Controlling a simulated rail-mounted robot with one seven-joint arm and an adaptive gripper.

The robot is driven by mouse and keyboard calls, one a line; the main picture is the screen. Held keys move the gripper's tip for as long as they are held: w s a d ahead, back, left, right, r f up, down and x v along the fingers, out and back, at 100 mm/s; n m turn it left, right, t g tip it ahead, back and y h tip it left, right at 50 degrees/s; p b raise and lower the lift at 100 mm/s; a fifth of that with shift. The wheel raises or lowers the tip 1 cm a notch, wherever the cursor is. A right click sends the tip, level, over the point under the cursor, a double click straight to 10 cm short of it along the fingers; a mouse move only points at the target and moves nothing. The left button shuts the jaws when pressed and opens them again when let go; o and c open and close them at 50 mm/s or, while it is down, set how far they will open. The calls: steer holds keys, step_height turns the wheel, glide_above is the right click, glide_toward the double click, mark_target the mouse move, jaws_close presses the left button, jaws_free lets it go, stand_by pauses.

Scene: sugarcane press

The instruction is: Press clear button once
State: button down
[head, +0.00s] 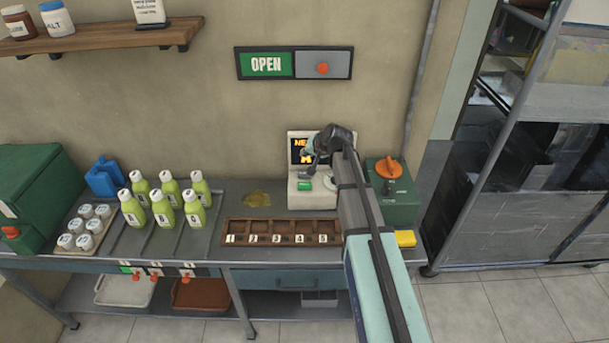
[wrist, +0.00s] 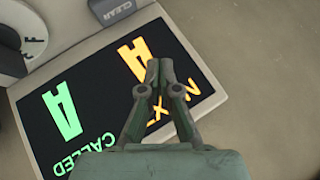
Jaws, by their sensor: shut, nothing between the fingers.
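The clear button (wrist: 110,9) is a grey key with the word CLEAR, at the top edge of the wrist view. It sits on the beige body just past the edge of a black screen (wrist: 82,124). The screen shows a green A with CALLED and an orange A with NEXT. My gripper (wrist: 159,62) is shut and empty, its fingertips over the screen's orange side and apart from the button in the picture. In the head view the beige device (head: 299,199) has a green button (head: 304,186), and my gripper (head: 308,164) partly covers its screen.
A round dial (wrist: 14,45) is beside the screen. A green box with an orange knob (head: 389,168) stands right of the device. A wooden numbered tray (head: 230,225) lies in front, left of my arm. Several green bottles (head: 163,210) stand farther left.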

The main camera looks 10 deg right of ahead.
mark_target(302, 170)
steer(key=shift+f+b, duration=1.4)
steer(key=shift+f, duration=1.65)
steer(key=shift+f+b, duration=0.45)
steer(key=shift+f+b, duration=0.4)
steer(key=shift+f, duration=0.1)
steer(key=shift+r, duration=0.15)
steer(key=shift+r+p, duration=0.4)
steer(key=shift+r, duration=0.4)
steer(key=shift+r+p, duration=1.1)
steer(key=shift+r, duration=1.4)
